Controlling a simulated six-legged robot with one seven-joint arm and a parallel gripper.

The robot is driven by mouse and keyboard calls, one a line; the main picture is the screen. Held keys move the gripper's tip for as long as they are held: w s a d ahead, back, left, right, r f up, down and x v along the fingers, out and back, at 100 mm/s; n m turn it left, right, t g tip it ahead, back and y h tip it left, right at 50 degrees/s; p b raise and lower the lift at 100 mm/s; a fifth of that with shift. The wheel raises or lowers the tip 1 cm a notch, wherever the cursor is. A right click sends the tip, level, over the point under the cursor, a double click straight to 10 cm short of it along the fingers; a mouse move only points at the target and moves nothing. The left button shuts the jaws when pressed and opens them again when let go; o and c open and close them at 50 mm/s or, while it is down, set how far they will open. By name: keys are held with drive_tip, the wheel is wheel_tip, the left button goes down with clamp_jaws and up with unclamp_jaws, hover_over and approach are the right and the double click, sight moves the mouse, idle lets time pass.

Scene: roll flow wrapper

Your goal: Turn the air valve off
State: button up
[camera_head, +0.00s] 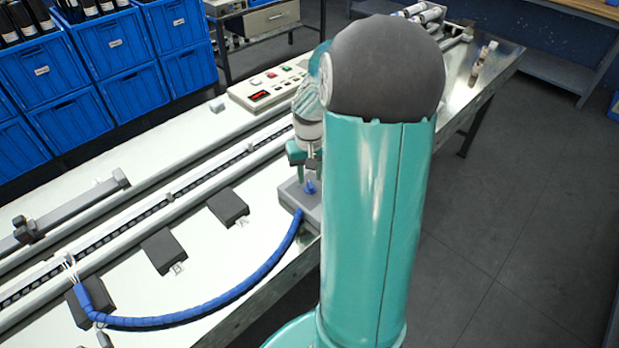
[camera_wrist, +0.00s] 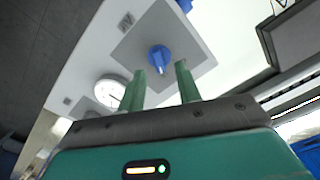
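The air valve is a blue knob (camera_wrist: 159,57) on a grey square plate (camera_wrist: 190,48) in the wrist view. In the head view the blue knob (camera_head: 310,187) sits on a grey box (camera_head: 291,190) at the table's near edge. My gripper (camera_wrist: 160,69) is open, with two green fingers apart. The knob shows between and just beyond the fingertips, with no clear contact. In the head view my gripper (camera_head: 304,165) is above the knob, partly hidden by my arm.
A round white gauge (camera_wrist: 110,92) is beside the left finger. A blue hose (camera_head: 215,304) curves from the grey box across the table. A control panel (camera_head: 268,87) and a conveyor rail (camera_head: 150,204) lie behind. Blue crates (camera_head: 135,95) stand at the far left.

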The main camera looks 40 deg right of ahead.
drive_tip(key=shift+f, duration=1.15)
drive_tip(key=shift+c, duration=0.2)
clamp_jaws()
